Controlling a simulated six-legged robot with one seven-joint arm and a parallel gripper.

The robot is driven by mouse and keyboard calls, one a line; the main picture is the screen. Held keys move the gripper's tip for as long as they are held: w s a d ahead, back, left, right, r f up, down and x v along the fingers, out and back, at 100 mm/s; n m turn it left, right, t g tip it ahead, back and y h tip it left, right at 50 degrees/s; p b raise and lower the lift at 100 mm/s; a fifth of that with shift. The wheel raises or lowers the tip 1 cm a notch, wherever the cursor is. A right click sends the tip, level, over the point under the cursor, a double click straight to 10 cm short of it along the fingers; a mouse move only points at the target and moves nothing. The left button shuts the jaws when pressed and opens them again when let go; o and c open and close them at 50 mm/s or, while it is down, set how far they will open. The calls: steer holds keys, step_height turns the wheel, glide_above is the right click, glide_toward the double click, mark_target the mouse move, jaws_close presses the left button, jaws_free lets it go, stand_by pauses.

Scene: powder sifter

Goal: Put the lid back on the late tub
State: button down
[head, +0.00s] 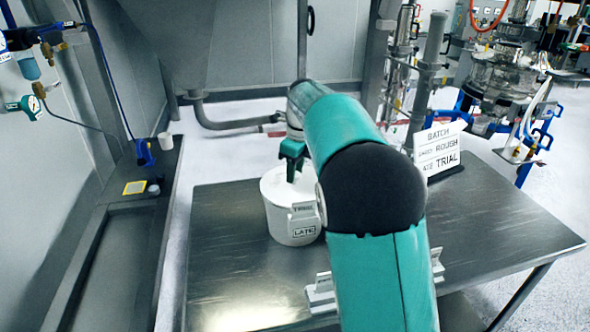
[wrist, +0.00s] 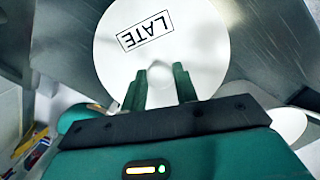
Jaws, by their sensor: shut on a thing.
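The late tub (head: 290,238) is a white round tub with a LATE label. It stands upright on the metal table. My gripper (head: 293,152) is over its top, pointing down. In the wrist view, a white round lid (wrist: 185,20) marked LATE lies under the fingers. My gripper (wrist: 160,82) is shut on the lid's raised white grip, between two teal fingers. In the head view the lid's white top (head: 275,185) shows at the tub's mouth. My arm hides its right side, and I cannot tell whether it is fully seated.
The metal table (head: 490,230) has free room on the right. A sign (head: 438,150) reading BATCH, ROUGH and TRIAL stands at the back. A grey metal holder (head: 322,292) is near the front, partly behind my arm. A white round thing (wrist: 287,124) shows at the wrist view's right.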

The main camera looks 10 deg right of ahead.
steer(key=c, duration=1)
jaws_free()
steer(key=shift+o, duration=0.5)
steer(key=o, duration=0.4)
steer(key=shift+r, duration=3.5)
steer(key=shift+c, duration=0.5)
